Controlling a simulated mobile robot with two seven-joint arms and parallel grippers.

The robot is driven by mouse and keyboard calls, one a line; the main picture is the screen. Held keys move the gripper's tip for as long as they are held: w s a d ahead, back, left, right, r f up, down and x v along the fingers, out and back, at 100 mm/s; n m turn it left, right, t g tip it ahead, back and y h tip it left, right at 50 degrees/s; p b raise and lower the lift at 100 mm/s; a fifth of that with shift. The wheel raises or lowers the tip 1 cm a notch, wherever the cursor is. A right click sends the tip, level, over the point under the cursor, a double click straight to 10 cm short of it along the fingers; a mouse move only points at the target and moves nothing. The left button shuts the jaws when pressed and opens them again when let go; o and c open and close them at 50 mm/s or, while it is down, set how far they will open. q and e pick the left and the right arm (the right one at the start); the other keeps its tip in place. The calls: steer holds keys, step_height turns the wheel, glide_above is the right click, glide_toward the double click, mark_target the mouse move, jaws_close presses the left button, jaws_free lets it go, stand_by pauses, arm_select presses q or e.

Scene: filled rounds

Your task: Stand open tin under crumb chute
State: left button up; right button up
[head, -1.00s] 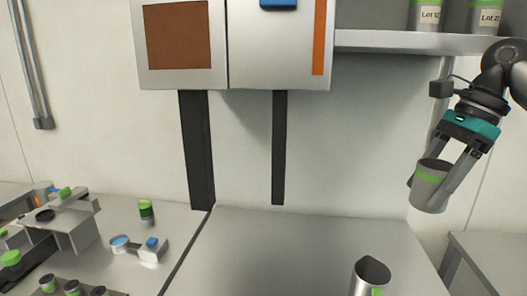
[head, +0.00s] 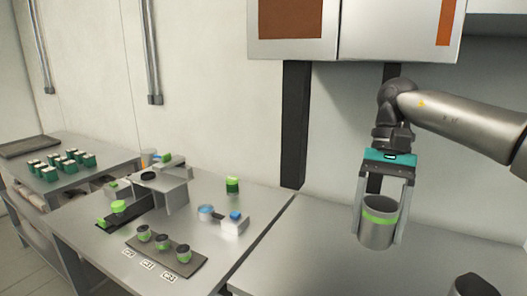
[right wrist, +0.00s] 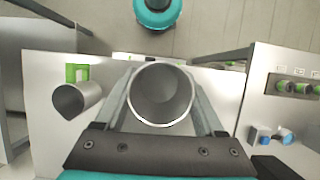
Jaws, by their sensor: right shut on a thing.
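My right gripper (head: 380,232) is shut on a grey open tin (head: 376,236) with a green band, one finger on each side. It holds the tin roughly upright in front of the wall, above the right-hand worktop. The right wrist view looks into the tin's open mouth (right wrist: 162,95), and the inside looks empty. A grey machine (head: 164,190) with a sloping dark part (head: 125,208) stands on the left table. I cannot tell which part is the crumb chute. My left gripper is not in view.
Small green-banded jars (head: 163,242) sit on a dark labelled tray (head: 190,262) left. Green-and-white boxes (head: 66,160) stand far left. A cabinet (head: 355,30) hangs above.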

steer(key=a+n, duration=0.1)
steer(key=w+a+n+h, duration=0.1)
steer(key=shift+a+f+n+b, duration=0.15)
steer(key=shift+a+n+b, duration=0.15)
steer(key=shift+b, duration=0.1)
steer(key=s+a+f+n+h, duration=0.1)
steer(key=s+f+n, duration=0.1)
steer(key=s+f, duration=0.9)
steer(key=shift+s+a+f+n+b, duration=0.3)
steer(key=shift+s+f+n, duration=0.1)
steer(key=shift+f, duration=0.5)
steer(key=shift+w+r, duration=0.1)
